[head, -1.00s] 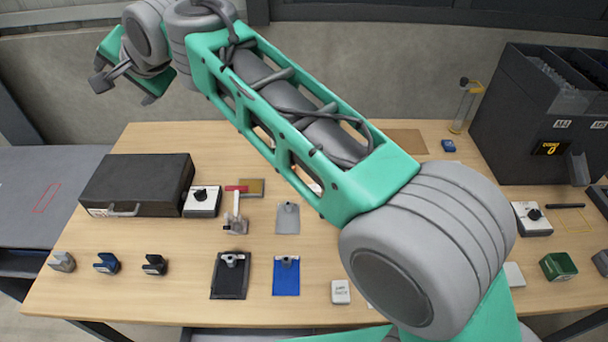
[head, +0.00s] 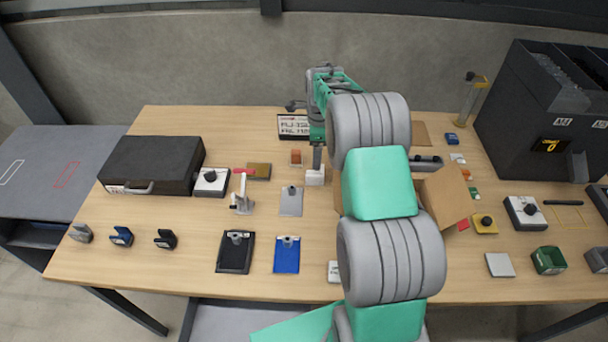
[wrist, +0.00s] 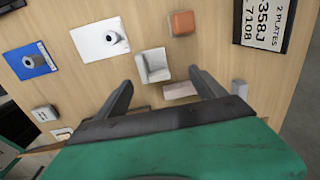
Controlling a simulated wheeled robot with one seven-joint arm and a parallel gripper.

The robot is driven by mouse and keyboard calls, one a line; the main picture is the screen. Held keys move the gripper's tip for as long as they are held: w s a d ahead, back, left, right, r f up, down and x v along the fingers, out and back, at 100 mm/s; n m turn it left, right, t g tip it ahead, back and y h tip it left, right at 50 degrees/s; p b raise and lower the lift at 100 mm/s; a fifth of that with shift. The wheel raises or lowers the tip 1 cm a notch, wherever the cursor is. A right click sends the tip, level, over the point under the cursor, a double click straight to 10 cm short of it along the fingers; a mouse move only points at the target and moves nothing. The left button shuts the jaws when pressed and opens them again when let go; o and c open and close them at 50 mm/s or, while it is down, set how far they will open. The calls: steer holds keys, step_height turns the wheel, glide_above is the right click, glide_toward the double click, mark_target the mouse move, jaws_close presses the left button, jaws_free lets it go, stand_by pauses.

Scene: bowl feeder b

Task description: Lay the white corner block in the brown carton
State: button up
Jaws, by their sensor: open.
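The white corner block (wrist: 153,66) stands on the table in the wrist view, just beyond my fingertips and roughly between them. In the head view it shows as a small white shape (head: 315,178) under my gripper (head: 318,158). In the wrist view my gripper (wrist: 160,84) is open, with nothing between its fingers. The brown carton (head: 448,194) is right of the block in the head view. My arm hides most of it; an open flap shows.
An orange block (wrist: 182,22) and a pinkish flat piece (wrist: 181,90) lie close to the corner block. A grey plate (head: 291,201) and a red-handled clamp (head: 241,192) are to the left.

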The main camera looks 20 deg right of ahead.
mark_target(315, 175)
steer(key=f, duration=0.1)
steer(key=s+f, duration=0.1)
steer(key=f+b, duration=0.1)
steer(key=shift+s+d+g, duration=0.25)
steer(key=shift+s+g, duration=0.05)
steer(key=shift+s, duration=0.05)
steer(key=f+b, duration=0.1)
steer(key=f, duration=0.1)
steer(key=f+b, duration=0.1)
steer(key=f, duration=0.1)
steer(key=w+f+b, duration=0.1)
steer(key=f, duration=0.1)
steer(key=shift+a, duration=0.2)
steer(key=shift+r, duration=0.1)
steer(key=shift+c, duration=0.3)
steer(key=shift+r, duration=0.1)
steer(key=c, duration=1.5)
